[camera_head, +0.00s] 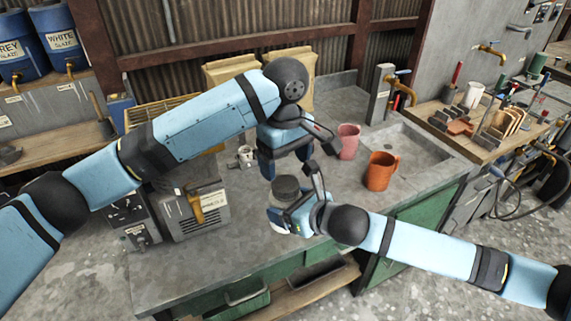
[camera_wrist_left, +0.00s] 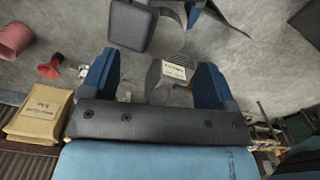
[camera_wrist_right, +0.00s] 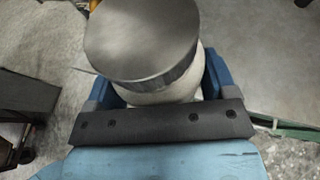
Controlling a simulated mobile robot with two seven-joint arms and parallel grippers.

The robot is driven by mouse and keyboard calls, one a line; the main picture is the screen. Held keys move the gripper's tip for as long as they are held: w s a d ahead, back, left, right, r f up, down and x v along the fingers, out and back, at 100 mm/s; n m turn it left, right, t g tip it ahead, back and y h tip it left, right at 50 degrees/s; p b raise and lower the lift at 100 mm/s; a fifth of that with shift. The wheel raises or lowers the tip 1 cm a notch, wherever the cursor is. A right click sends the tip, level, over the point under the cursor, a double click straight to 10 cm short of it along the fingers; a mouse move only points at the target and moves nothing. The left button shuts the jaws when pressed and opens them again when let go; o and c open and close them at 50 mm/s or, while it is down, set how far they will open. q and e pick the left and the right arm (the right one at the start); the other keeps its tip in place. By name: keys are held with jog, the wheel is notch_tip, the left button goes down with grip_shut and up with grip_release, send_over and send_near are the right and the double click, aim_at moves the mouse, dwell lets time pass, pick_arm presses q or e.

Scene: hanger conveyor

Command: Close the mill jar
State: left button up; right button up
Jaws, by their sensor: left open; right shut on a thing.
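The mill jar shows as a pale, rounded body (camera_wrist_right: 160,92) under a dark grey round lid (camera_wrist_right: 142,38) in the right wrist view. The lid covers the jar's top; whether it is fully seated cannot be told. The lid (camera_head: 285,186) also shows in the head view. My right gripper (camera_head: 287,213) is shut on the jar body, its fingers at the jar's sides, over the worktop. My left gripper (camera_head: 285,165) is open, just above and behind the lid. In the left wrist view, nothing is held between its spread fingers (camera_wrist_left: 158,82).
A grey machine (camera_head: 195,213) stands left on the worktop (camera_head: 250,262). A pink cup (camera_head: 348,141) and an orange pitcher (camera_head: 381,171) stand to the right, before a sink (camera_head: 415,150). Paper bags (camera_head: 232,68) stand behind. The front worktop is clear.

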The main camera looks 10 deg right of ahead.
aim_at(286, 183)
pick_arm(q)
jog(key=shift+r+n, duration=1.1)
jog(key=shift+r, duration=0.1)
jog(key=shift+f, duration=0.1)
jog(key=shift+f, duration=3.95)
jog(key=shift+c, duration=0.5)
jog(key=c, duration=0.8)
jog(key=m, duration=0.3)
jog(key=shift+c, duration=0.2)
